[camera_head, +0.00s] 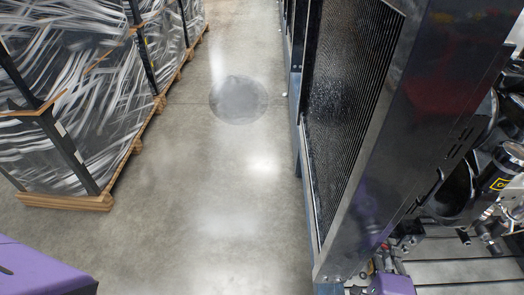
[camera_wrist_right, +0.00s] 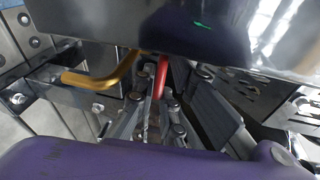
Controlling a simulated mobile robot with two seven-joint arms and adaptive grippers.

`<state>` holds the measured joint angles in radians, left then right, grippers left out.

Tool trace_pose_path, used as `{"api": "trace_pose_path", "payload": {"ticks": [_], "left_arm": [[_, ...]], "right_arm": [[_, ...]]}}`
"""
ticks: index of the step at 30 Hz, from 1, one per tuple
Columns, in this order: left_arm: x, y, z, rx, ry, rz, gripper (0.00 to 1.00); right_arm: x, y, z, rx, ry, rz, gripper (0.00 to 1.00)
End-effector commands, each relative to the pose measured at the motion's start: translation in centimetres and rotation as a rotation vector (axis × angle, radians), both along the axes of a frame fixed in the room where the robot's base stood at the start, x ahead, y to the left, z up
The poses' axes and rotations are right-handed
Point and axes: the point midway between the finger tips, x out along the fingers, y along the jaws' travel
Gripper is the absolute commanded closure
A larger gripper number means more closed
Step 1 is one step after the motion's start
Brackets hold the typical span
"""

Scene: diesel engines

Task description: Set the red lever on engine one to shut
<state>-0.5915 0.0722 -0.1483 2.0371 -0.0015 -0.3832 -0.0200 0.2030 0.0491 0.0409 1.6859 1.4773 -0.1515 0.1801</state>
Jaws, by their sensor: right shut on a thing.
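The red lever (camera_wrist_right: 162,76) shows in the right wrist view as a short red bar under the edge of a dark panel. My right gripper (camera_wrist_right: 157,98) is shut on it, with its fingers on either side of the lever. In the head view my right gripper (camera_head: 384,262) is at the bottom right, at the lower corner of the radiator frame, partly hidden there. The red lever cannot be made out in the head view. My left gripper is out of view.
A bent yellow handle (camera_wrist_right: 104,76) lies left of the red lever. A tall radiator (camera_head: 350,100) in a dark frame stands beside my right arm, with engine parts (camera_head: 460,185) behind it. Wrapped goods on pallets (camera_head: 65,201) stand left. The floor (camera_head: 225,180) between is clear.

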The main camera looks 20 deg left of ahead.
Motion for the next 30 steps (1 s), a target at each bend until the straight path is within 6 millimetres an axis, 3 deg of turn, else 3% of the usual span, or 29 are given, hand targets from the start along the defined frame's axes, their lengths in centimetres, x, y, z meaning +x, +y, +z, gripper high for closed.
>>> {"api": "trace_pose_path", "payload": {"ticks": [17, 18, 22, 29, 30], "left_arm": [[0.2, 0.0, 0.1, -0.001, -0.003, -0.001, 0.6], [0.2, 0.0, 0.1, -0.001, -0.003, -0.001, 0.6], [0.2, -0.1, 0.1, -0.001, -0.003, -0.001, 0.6], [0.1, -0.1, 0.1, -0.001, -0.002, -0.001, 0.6], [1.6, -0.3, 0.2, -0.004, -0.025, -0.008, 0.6]], "right_arm": [[-0.1, 0.1, 0.0, -0.002, -0.001, -0.048, 1.0], [-0.1, 0.1, 0.0, -0.002, -0.001, -0.048, 0.88], [-0.1, 0.1, 0.0, -0.001, -0.001, -0.048, 0.71], [-0.1, 0.1, 0.0, -0.001, -0.001, -0.048, 0.71], [-0.2, 0.1, 0.0, -0.001, -0.001, -0.048, 0.71]]}}
